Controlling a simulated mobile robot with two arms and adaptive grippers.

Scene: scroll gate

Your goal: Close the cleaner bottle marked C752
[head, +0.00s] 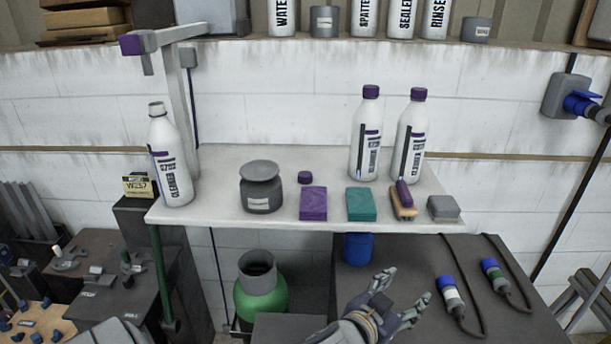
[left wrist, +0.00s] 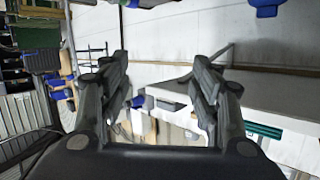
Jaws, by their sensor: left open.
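An open white cleaner bottle (head: 169,160) stands upright at the left end of the white shelf (head: 235,212). Its neck is bare, and its label seems to read C752, though the print is small. A loose purple cap (head: 305,177) lies on the shelf behind the purple sponge. Two more white cleaner bottles (head: 365,140) (head: 409,145) with purple caps on stand at the back right. Their codes are too small to read surely. My left gripper (head: 397,295) is open and empty, below and in front of the shelf. Its spread fingers also show in the left wrist view (left wrist: 162,72).
A dark lidded jar (head: 262,190), purple sponge (head: 313,204), teal sponge (head: 361,205), brush (head: 404,201) and grey block (head: 443,208) line the shelf front. A post with an arm (head: 180,90) rises behind the open bottle. A green container (head: 260,295) stands below.

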